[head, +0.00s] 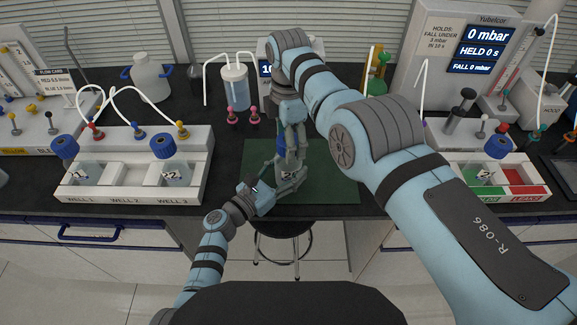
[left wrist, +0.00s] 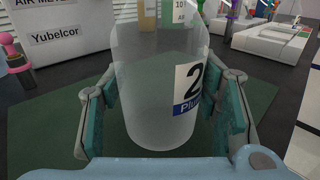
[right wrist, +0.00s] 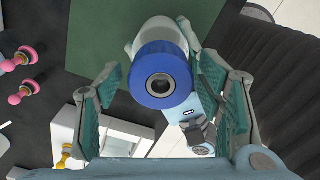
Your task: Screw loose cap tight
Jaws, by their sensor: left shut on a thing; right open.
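A clear bottle (left wrist: 155,85) with a "2" label stands over the green mat, between the fingers of my left gripper (left wrist: 160,112), which is shut on its sides. Its top is cut off in the left wrist view. In the head view, the bottle (head: 290,173) is partly hidden by both grippers. Its blue cap (right wrist: 163,75), with a dark round hole in the middle, sits on top in the right wrist view. My right gripper (head: 291,118) points down above the bottle. In the right wrist view its open fingers (right wrist: 163,88) are on either side of the cap, with gaps visible.
The green mat (head: 330,184) lies at the counter's front edge. A white well rack (head: 125,190) with blue-capped bottles stands left; another tray (head: 480,193) with a blue-capped bottle stands right. Pink-knobbed fittings (head: 232,117) and a tubed bottle (head: 236,88) are behind.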

